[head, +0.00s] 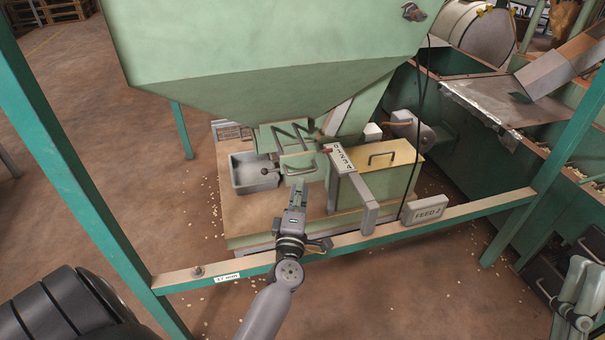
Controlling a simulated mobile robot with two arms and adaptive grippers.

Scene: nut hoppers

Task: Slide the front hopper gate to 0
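The front hopper (260,50) is a large pale green funnel across the top of the head view. Below its outlet is a green gate assembly (298,163) with bar-like parts.
A yellow-topped box with a handle (382,154) stands right. A black cable hangs at right.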

